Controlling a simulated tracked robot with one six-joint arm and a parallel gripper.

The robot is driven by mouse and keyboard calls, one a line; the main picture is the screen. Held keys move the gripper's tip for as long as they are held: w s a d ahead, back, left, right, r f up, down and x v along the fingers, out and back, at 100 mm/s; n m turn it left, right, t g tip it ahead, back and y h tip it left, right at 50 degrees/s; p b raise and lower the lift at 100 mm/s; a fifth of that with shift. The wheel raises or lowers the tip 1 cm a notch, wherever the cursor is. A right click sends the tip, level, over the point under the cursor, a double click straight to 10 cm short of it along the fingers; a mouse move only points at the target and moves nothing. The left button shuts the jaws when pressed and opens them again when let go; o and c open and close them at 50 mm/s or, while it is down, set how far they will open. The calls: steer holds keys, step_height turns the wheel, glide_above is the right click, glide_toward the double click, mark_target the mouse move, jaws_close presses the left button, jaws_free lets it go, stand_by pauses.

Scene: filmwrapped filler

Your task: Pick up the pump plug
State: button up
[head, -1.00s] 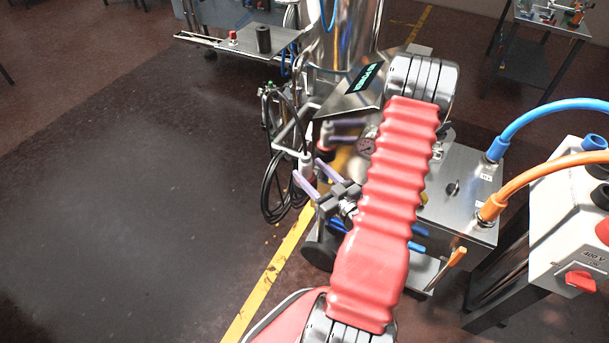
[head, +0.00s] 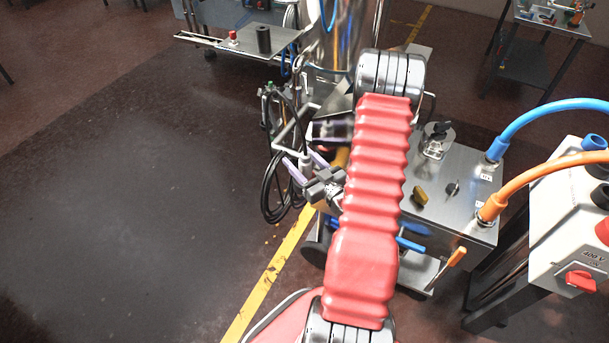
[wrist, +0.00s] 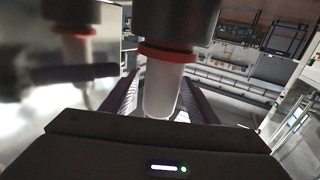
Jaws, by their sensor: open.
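No plug is clearly marked as the pump plug. A blue plug (head: 496,149) and an orange plug (head: 491,208) are seated on the steel control box, right of my arm. My gripper (head: 308,165) is open, with purple fingers, left of the box beside the steel machine. In the wrist view, my gripper's fingers (wrist: 160,98) stand on either side of a dark cylindrical part (wrist: 166,68) with an orange-red ring and whitish lower end. I cannot tell whether they touch it or whether it is the plug. My red arm hides part of the machine.
A similar ringed part (wrist: 76,45) is blurred at left in the wrist view. Black looped cables (head: 277,190) hang left of my gripper. A white 400 V box (head: 570,215) stands at right with the orange cable. Floor at left is clear.

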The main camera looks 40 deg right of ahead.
steer(key=shift+w+d, duration=0.1)
steer(key=shift+w, duration=0.5)
steer(key=shift+c, duration=0.6)
steer(key=c, duration=1.2)
